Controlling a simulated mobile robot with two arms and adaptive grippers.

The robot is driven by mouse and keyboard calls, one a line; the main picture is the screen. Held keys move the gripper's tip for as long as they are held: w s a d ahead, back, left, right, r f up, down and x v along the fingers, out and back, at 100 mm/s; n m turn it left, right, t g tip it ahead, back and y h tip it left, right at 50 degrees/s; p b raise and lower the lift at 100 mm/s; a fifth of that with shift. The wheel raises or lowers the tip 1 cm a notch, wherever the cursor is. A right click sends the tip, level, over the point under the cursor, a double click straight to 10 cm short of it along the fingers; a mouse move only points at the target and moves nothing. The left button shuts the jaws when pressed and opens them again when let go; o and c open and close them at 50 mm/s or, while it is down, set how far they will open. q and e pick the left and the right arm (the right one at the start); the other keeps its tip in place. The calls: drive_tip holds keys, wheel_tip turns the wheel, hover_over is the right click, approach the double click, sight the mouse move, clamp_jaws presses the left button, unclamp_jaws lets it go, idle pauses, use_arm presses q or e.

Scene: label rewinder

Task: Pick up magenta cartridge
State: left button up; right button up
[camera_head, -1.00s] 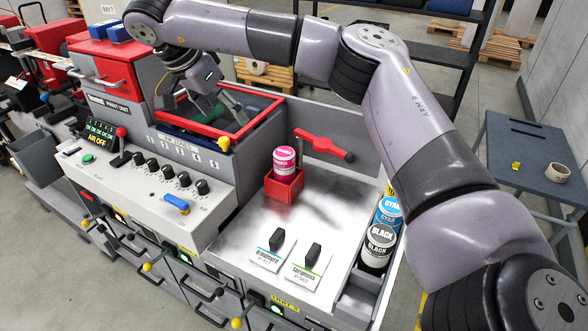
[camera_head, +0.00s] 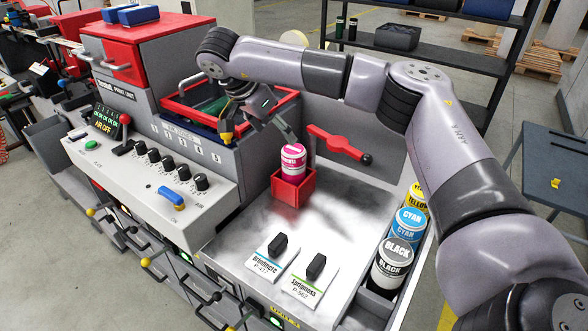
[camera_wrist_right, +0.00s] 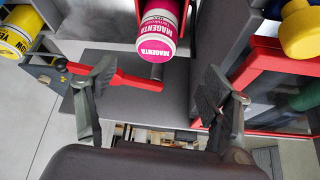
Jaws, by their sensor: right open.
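The magenta cartridge (camera_head: 292,161), white with a magenta band, stands upright in a red square holder (camera_head: 293,187) on the metal worktop. In the right wrist view the magenta cartridge (camera_wrist_right: 158,30) shows at the top middle, beyond and between the fingertips. My right gripper (camera_head: 258,134) is open and empty, just behind and left of the cartridge, and one finger reaches close to it in the head view. Its two spread fingers also show in the right wrist view (camera_wrist_right: 160,85). I cannot tell whether that finger touches. My left gripper is not in view.
A red lever (camera_head: 338,143) sits on the panel behind the cartridge. A red-rimmed bin (camera_head: 180,117) lies left of the gripper. Yellow, cyan and black cartridges (camera_head: 394,258) stand in a rack at the right. Two black-handled label plates (camera_head: 272,256) lie at the worktop's front.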

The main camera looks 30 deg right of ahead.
sight(291, 150)
drive_tip(key=p+x, duration=0.1)
drive_tip(key=x, duration=0.5)
drive_tip(key=shift+d+p, duration=0.1)
drive_tip(key=shift+p, duration=0.25)
drive_tip(key=shift+d+f+p, duration=0.15)
drive_tip(key=shift+f+p, duration=0.1)
drive_tip(key=shift+p, duration=0.1)
drive_tip(key=x, duration=0.1)
drive_tip(key=p+x, duration=0.2)
drive_tip(key=x, duration=0.1)
drive_tip(key=shift+s+f, duration=0.15)
drive_tip(key=shift+s, duration=0.15)
drive_tip(key=shift+d+f, duration=0.15)
drive_tip(key=shift+f, duration=0.1)
drive_tip(key=shift+c, duration=0.5)
drive_tip(key=shift+r, duration=0.1)
drive_tip(key=shift+c, duration=0.7)
clamp_jaws()
drive_tip(key=shift+w, duration=0.1)
